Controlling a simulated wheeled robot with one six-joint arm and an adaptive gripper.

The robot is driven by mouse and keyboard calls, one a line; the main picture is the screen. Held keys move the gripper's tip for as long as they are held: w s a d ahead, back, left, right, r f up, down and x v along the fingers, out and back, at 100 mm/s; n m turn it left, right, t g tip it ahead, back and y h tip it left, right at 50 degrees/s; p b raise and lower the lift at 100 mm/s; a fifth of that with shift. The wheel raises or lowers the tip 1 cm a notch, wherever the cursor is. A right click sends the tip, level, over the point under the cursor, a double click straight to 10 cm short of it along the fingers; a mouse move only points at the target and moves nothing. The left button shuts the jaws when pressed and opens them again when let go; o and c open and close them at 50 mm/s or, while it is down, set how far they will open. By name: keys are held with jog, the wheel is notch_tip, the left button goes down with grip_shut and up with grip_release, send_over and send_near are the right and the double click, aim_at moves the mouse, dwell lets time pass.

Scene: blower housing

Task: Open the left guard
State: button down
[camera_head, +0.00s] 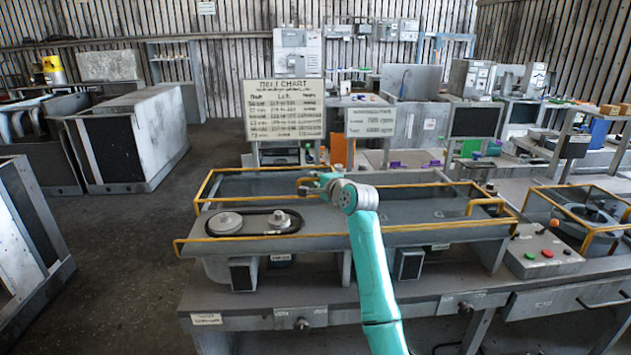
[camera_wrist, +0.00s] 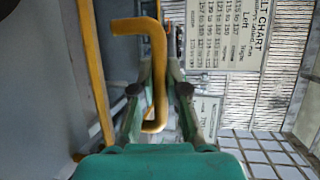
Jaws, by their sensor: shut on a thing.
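The left guard (camera_head: 205,186) is a yellow-edged frame at the left of the bench housing, beside two round grey pulleys (camera_head: 225,222) with a dark belt (camera_head: 258,234) around them. I cannot tell how far it is raised. Its bent yellow handle (camera_wrist: 152,30) fills the middle of the wrist view. My gripper (camera_head: 312,186) is at the guard's right part in the head view. In the wrist view my gripper (camera_wrist: 160,95) has its two fingers on either side of the handle, shut on it. In the head view the gripped part is mostly hidden by my gripper.
Another yellow handle (camera_head: 487,204) is on the right part of the housing. A belt chart (camera_head: 285,108) and a smaller sign (camera_head: 370,122) stand behind. A control box (camera_head: 543,250) with coloured buttons and a yellow-framed fan unit (camera_head: 590,215) are at the right. The floor at left is clear.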

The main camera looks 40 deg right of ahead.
jog(key=c, duration=1.2)
grip_release()
jog(key=v, duration=1.2)
